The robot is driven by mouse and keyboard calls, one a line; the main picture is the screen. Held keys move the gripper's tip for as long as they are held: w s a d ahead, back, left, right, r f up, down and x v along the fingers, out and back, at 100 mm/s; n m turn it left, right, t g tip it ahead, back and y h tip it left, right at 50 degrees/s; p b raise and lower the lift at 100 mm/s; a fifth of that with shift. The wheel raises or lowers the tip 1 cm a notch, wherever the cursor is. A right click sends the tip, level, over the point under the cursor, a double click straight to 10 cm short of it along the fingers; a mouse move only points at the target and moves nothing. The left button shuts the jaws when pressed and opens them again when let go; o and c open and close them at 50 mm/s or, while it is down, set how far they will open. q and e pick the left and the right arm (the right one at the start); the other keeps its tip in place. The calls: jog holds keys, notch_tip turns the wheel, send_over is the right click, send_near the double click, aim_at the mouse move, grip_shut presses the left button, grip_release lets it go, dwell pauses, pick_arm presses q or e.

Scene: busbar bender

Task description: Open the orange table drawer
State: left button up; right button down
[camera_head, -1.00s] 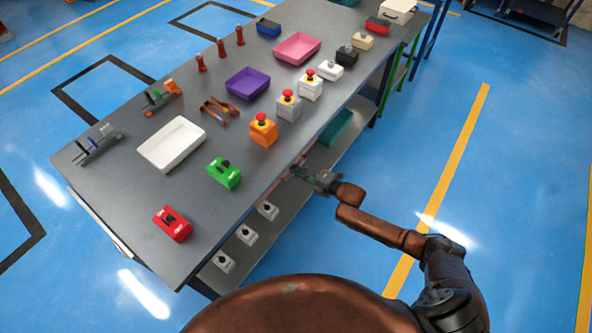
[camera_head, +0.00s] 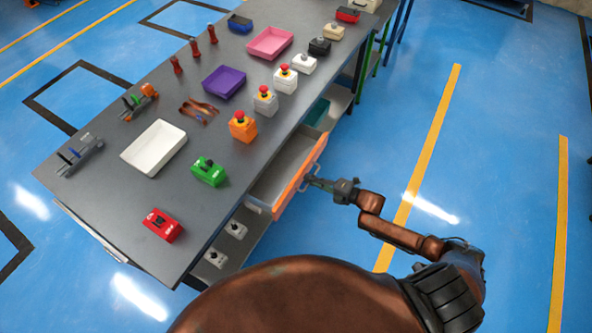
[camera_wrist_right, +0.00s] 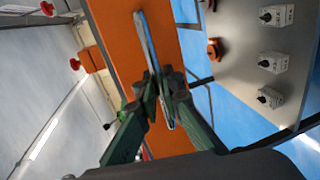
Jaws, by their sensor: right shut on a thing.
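The orange table drawer (camera_head: 298,183) sticks out from the long side of the grey table (camera_head: 190,215), and part of its grey inside shows. My right gripper (camera_head: 312,182) is at the drawer's outer face. In the right wrist view the orange front (camera_wrist_right: 125,50) fills the middle, with a thin metal handle (camera_wrist_right: 150,45) on it. The gripper's dark green fingers (camera_wrist_right: 158,95) are shut on this handle. My left gripper is not in view.
On the tabletop are a white tray (camera_head: 135,155), a purple tray (camera_head: 224,82), a green box (camera_head: 209,171) and a red box (camera_head: 163,225). Small switch boxes (camera_head: 236,230) stand on the lower shelf. The blue floor right of the drawer is clear.

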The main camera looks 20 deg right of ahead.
jog(key=shift+f+v, duration=0.25)
jog(key=shift+v, duration=0.9)
jog(key=shift+f+v, duration=0.25)
jog(key=shift+v, duration=0.85)
jog(key=c, duration=2.3)
grip_release()
jog(key=shift+c, duration=0.2)
jog(key=v, duration=1.2)
